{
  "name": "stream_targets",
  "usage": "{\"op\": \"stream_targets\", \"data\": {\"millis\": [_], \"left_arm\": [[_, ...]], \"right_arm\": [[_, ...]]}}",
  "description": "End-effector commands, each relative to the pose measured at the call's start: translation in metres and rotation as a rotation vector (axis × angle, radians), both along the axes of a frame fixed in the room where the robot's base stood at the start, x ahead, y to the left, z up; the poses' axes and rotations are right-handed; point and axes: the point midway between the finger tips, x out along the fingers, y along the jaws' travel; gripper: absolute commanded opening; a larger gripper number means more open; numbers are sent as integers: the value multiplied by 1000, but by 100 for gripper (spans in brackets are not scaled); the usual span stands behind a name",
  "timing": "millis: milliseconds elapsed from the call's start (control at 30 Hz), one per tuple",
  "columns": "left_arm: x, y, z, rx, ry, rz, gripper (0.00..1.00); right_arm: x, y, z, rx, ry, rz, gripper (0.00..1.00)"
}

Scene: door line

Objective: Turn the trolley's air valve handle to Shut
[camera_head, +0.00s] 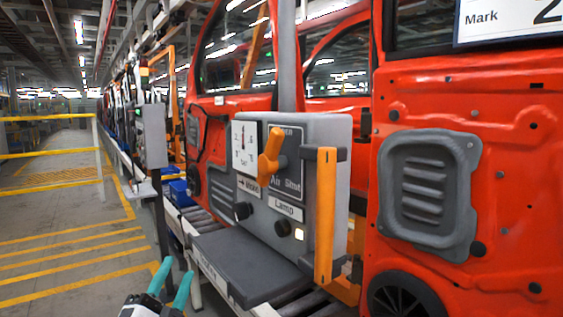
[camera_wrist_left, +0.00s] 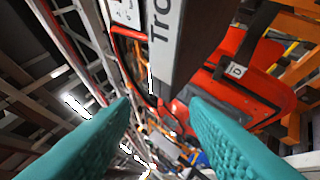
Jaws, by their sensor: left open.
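The trolley's air valve handle (camera_head: 270,155) is an orange lever on the grey upright panel (camera_head: 312,134). It stands close to upright, with a slight tilt. A dark label reading "Air Shut" (camera_head: 287,183) is just right of it, partly covered by the lever. My left gripper (camera_head: 172,283) is at the bottom of the head view, low and left of the panel, clear of the handle. Its teal fingers are apart and empty. In the left wrist view the open fingers (camera_wrist_left: 160,105) show, but the valve handle cannot be made out. My right gripper is not in view.
An orange vertical grab bar (camera_head: 326,222) stands right of the valve. Dark knobs (camera_head: 283,228), a "Lamp" label (camera_head: 286,209) and a white gauge card (camera_head: 245,147) share the panel. A grey shelf (camera_head: 240,265) juts out below. Red car bodies (camera_head: 510,200) stand behind; open floor lies left.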

Motion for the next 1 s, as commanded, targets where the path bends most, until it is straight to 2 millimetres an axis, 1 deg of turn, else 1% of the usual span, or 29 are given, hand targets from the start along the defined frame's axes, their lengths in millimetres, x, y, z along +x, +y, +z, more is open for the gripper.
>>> {"op": "stream_targets", "data": {"millis": [33,67,100,167,200,267,300,367,400,467,500,533,600,700,833,900,1000], "left_arm": [[-16,-8,35,50,-114,-12,42],[-24,-13,56,90,-182,-19,42],[-36,-23,83,157,-280,-32,42],[-50,-39,118,275,-417,-49,42],[-59,-50,137,362,-506,-60,42],[-75,-69,163,511,-642,-74,42],[-86,-81,178,621,-731,-75,42],[-101,-100,195,805,-862,-73,42],[-110,-111,204,939,-944,-62,42],[-120,-123,214,1157,-1049,-34,42],[-122,-128,219,1301,-1100,-9,42],[-123,-130,221,1406,-1128,14,42],[-121,-129,228,1631,-1162,73,42],[-114,-118,238,1885,-1154,159,42],[-108,-102,249,2079,-1109,238,42],[-106,-99,253,2128,-1091,258,42],[-100,-101,255,2153,-1080,264,42]], "right_arm": [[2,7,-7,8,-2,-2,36],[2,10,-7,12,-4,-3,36],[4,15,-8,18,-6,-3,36],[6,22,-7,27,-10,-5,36],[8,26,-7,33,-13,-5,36],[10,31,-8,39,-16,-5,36],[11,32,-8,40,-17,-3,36],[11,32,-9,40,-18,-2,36],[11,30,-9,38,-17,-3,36],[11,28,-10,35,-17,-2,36],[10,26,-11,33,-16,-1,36],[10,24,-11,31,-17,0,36],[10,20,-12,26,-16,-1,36],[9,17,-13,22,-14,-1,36],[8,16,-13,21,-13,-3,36],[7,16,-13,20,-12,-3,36],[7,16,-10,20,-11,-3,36]]}}
